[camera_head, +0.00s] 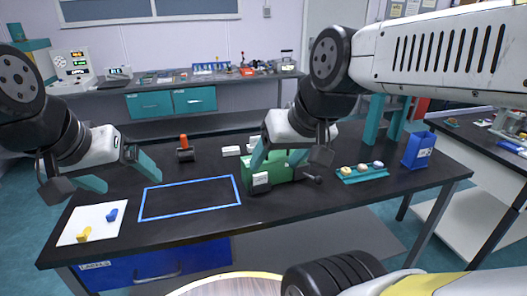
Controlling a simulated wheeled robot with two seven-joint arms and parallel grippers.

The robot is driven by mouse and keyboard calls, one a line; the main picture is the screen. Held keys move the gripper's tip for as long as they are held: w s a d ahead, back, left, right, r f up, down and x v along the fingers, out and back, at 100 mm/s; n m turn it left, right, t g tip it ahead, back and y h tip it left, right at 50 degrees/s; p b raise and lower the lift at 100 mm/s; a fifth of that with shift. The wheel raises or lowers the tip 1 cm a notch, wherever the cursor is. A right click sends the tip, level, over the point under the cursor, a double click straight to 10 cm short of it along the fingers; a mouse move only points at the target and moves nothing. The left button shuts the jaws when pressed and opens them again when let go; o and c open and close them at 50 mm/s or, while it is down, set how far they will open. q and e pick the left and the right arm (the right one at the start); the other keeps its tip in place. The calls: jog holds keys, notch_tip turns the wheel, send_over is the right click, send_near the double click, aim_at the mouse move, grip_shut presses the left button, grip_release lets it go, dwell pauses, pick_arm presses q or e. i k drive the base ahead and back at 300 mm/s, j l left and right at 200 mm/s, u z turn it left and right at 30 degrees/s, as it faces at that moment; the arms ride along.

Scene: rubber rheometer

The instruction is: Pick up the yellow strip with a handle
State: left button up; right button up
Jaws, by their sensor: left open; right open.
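A small yellow piece (84,234), which looks like the yellow strip with a handle, lies on a white sheet (75,226) at the table's front left. A small blue piece (112,215) lies beside it on the same sheet. My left gripper (121,176) is open and empty, above the table and behind the sheet, apart from both pieces. My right gripper (279,160) is open, in front of and above the green machine (290,172) near the table's middle, and partly covers it. I cannot tell whether it touches the machine.
A blue-outlined rectangle (190,179) marks an empty area on the black table (200,242). An orange-handled tool (184,149) stands behind it. A teal rack (362,178) with several small samples and a blue bin (418,150) stand at right. A blue drawer (160,266) is under the table.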

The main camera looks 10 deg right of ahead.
aim_at(84, 236)
jog(key=u, duration=1.25)
jog(key=j, duration=0.45)
jog(key=i+j, duration=0.1)
jog(key=j, duration=0.4)
jog(key=i+z, duration=0.05)
